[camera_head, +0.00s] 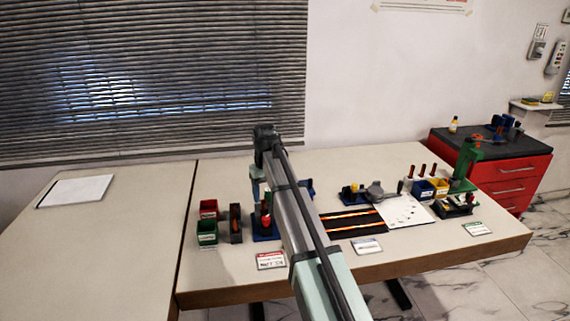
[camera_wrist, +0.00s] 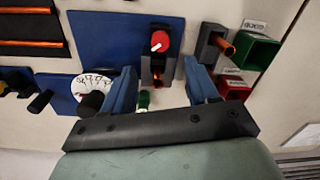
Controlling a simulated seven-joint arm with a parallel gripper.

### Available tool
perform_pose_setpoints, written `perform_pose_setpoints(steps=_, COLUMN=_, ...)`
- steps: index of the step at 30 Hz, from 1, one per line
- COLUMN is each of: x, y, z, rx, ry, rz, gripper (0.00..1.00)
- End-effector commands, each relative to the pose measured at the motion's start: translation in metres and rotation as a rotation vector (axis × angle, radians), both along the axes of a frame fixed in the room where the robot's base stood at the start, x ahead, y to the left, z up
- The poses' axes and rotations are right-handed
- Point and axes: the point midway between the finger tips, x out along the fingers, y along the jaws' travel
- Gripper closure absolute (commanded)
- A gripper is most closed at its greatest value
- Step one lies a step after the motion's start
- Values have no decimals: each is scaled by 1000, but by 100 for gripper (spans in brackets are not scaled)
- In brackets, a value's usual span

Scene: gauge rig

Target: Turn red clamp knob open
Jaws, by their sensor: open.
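The red clamp knob (camera_wrist: 160,41) with a white pointer mark sits on top of a dark clamp block in the wrist view. The clamp stands on a blue base plate (camera_wrist: 100,37). My gripper (camera_wrist: 160,80) is open, its two blue fingers spread apart on either side of the clamp block, and the knob shows between and just beyond the fingertips. I see no contact with the knob. In the head view the red knob (camera_head: 266,221) shows low beside my arm, on the blue base. My arm hides part of the rig there.
A white dial gauge (camera_wrist: 91,84) is left of the fingers. A black block with an orange rod (camera_wrist: 215,42), a green bin (camera_wrist: 260,50) and a red bin (camera_wrist: 236,88) are to the right. A black tray with orange rods (camera_head: 350,223) lies right of my arm.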

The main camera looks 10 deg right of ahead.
Motion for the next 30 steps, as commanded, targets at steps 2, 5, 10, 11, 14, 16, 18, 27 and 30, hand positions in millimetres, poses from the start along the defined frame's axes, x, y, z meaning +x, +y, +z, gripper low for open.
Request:
perform_pose_setpoints(steps=2, x=1, y=0, z=15, rx=1, ry=-2, rz=0, gripper=41)
perform_pose_setpoints(steps=5, x=1, y=-1, z=30, rx=1, ry=-2, rz=0, gripper=41)
perform_pose_setpoints(steps=10, x=17, y=0, z=42, rx=1, ry=-28, rz=-72, gripper=41)
perform_pose_setpoints(steps=11, x=23, y=1, z=43, rx=0, ry=-32, rz=-79, gripper=41)
perform_pose_setpoints(steps=14, x=39, y=2, z=46, rx=-1, ry=-44, rz=-98, gripper=41)
perform_pose_setpoints(steps=16, x=51, y=3, z=47, rx=-2, ry=-50, rz=-110, gripper=41)
perform_pose_setpoints(steps=18, x=62, y=3, z=47, rx=-3, ry=-53, rz=-119, gripper=41)
perform_pose_setpoints(steps=27, x=109, y=-5, z=43, rx=-9, ry=-59, rz=-157, gripper=41)
perform_pose_setpoints(steps=30, x=124, y=-10, z=41, rx=-11, ry=-57, rz=-168, gripper=41)
